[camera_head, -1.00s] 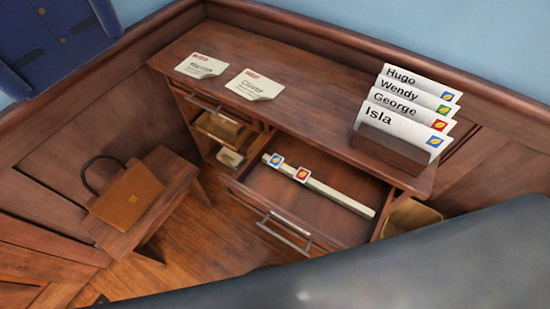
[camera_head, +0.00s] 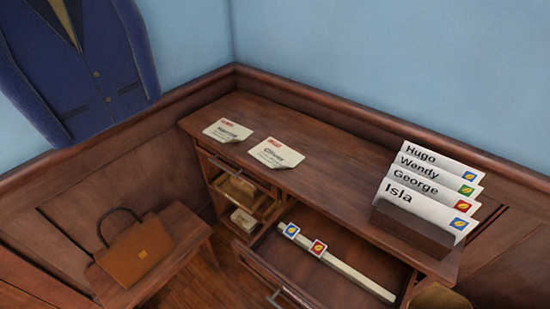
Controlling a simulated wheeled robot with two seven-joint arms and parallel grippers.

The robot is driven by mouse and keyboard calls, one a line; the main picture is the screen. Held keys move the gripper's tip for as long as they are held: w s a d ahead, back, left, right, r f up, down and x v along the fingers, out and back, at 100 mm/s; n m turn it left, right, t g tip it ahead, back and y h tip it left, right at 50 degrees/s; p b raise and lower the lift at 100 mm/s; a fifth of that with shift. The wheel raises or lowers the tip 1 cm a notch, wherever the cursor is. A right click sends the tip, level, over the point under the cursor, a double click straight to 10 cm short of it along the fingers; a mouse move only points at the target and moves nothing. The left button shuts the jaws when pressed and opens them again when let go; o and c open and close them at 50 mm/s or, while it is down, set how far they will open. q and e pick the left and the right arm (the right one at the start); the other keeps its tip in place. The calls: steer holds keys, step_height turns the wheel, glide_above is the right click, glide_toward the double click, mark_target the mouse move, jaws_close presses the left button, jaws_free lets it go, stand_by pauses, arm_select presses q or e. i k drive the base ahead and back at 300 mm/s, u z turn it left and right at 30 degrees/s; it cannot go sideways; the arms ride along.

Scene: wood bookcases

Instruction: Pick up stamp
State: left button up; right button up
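Two stamps sit at the pale strip (camera_head: 352,274) inside the open drawer (camera_head: 292,259). The left one is a blue stamp (camera_head: 291,231) with a yellow leaf mark, and the right one is a red stamp (camera_head: 318,248) with a yellow leaf mark. More stamps show on the envelopes in the holder: blue on Hugo and Isla, green on Wendy, red on George. Neither of my grippers is in the picture.
The envelopes (camera_head: 421,205) stand in a dark wooden holder (camera_head: 411,230) on the desk (camera_head: 330,176). Two paper notes lie at the desk's left. A brown bag (camera_head: 135,252) sits on a bench at left. A blue jacket (camera_head: 85,62) hangs on the wall.

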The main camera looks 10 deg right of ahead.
mark_target(291, 231)
steer(key=z, duration=2.2)
steer(key=k, duration=1.65)
steer(key=u, duration=1.95)
